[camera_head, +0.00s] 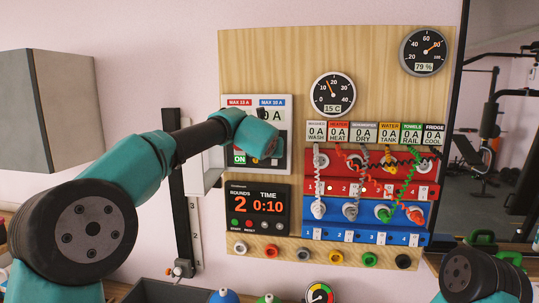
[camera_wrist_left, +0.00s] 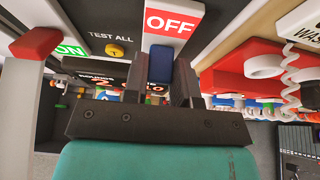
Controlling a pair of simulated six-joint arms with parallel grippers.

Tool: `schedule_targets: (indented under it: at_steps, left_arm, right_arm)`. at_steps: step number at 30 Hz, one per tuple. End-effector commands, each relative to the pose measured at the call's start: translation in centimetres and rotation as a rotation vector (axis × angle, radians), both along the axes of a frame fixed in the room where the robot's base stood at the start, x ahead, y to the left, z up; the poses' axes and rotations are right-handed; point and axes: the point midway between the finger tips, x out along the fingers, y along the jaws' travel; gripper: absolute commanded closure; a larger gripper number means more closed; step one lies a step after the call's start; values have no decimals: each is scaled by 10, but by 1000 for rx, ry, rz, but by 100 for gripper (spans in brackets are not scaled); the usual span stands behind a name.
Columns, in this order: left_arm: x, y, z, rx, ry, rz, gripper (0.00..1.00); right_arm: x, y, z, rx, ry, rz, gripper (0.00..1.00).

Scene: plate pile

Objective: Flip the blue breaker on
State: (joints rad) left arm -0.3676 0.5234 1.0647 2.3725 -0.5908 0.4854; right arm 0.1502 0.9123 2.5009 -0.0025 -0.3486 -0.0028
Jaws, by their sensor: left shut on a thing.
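The blue breaker (camera_wrist_left: 160,62) shows in the left wrist view as a blue switch handle directly below a red OFF label (camera_wrist_left: 172,24). My left gripper (camera_wrist_left: 160,82) has one finger on each side of the handle and is shut on it. In the head view, my left wrist covers the gripper and the blue handle in front of the breaker panel (camera_head: 283,168). My right arm enters at the bottom right of the head view. Its gripper is out of view.
A red breaker (camera_wrist_left: 37,43) stands beside a green ON label (camera_wrist_left: 71,49). A yellow TEST ALL button (camera_wrist_left: 116,51) lies between the breakers. A timer (camera_head: 259,208) is mounted below the panel. Red and blue strips with plugs and coiled cords (camera_head: 408,176) are to the right.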

Motion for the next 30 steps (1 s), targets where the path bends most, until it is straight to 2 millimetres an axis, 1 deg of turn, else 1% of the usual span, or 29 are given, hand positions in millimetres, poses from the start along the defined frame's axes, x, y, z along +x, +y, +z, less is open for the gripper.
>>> schedule_targets:
  at_steps: [9,15,30]
  left_arm:
    - [1,-1,3,10,127,0,98]
    - [1,0,5,17,178,0,98]
    - [1,0,6,18,197,1,98]
  right_arm:
    - [0,0,0,0,0,0,100]
    - [0,0,0,0,0,0,100]
    - [0,0,0,0,0,0,100]
